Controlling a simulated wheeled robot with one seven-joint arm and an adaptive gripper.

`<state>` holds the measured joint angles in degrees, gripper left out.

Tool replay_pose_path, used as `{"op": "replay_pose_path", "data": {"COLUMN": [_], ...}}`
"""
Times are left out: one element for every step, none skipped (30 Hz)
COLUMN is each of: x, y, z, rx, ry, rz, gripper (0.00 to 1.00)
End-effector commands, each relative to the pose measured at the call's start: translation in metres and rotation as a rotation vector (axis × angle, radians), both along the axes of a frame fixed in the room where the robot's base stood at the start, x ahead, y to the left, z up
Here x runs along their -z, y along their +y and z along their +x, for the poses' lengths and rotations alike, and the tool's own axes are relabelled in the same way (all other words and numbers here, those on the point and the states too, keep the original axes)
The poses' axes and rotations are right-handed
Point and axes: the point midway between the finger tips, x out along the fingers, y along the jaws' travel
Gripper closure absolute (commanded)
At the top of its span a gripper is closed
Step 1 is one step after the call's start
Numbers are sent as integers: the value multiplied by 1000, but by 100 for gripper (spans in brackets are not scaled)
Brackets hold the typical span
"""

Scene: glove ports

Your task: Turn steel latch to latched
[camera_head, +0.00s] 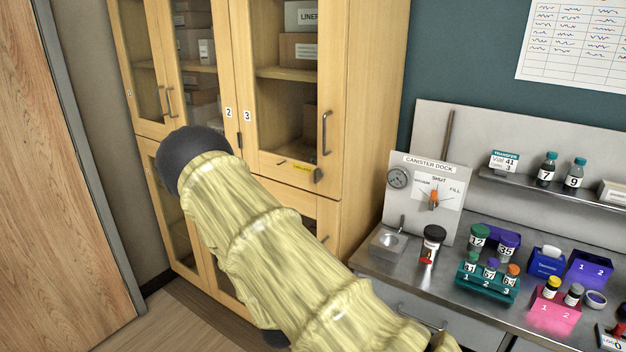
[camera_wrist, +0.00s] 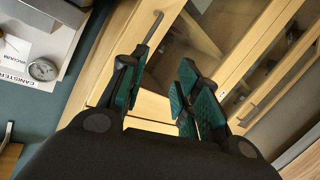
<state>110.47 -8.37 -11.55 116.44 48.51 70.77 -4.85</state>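A small metal latch-like piece (camera_head: 318,174) sits at the lower right of the cabinet door numbered 3, beside a yellow label (camera_head: 302,168). It is too small to tell which way it is turned, and I cannot be sure it is the steel latch. I cannot make it out in the wrist view. My gripper (camera_wrist: 156,98) is open and empty in the wrist view, its teal-padded fingers apart in front of the wooden cabinet. In the head view my gripper cannot be made out; my sleeved arm fills the lower middle.
The wooden cabinet (camera_head: 376,120) has glass doors with a bar handle (camera_head: 325,133), also in the wrist view (camera_wrist: 149,34). A steel counter at right holds a canister dock panel (camera_head: 424,190), a teal rack (camera_head: 487,284) and a pink rack (camera_head: 553,312). A wooden door (camera_head: 55,180) stands at left.

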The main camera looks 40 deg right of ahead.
Motion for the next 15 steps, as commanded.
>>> {"op": "replay_pose_path", "data": {"x": [-41, -62, -90, -110, -129, -152, -167, -181, -196, -206, -215, -223, -228, -231, -235], "y": [-8, -11, -16, -19, -21, -22, -23, -24, -24, -24, -23, -23, -23, -24, -24], "z": [23, 34, 45, 51, 57, 63, 66, 69, 71, 72, 73, 74, 74, 74, 74], "rx": [36, 61, 95, 120, 144, 176, 198, 218, 242, 257, 271, 285, 295, 301, 307], "ry": [-100, -156, -227, -275, -322, -380, -418, -452, -491, -515, -537, -558, -569, -578, -586], "rz": [-60, -95, -140, -169, -197, -230, -254, -273, -295, -309, -321, -333, -340, -346, -350], "gripper": [68, 68, 68, 68, 68, 68, 68, 68, 68, 68, 68, 68, 68, 68, 68]}}
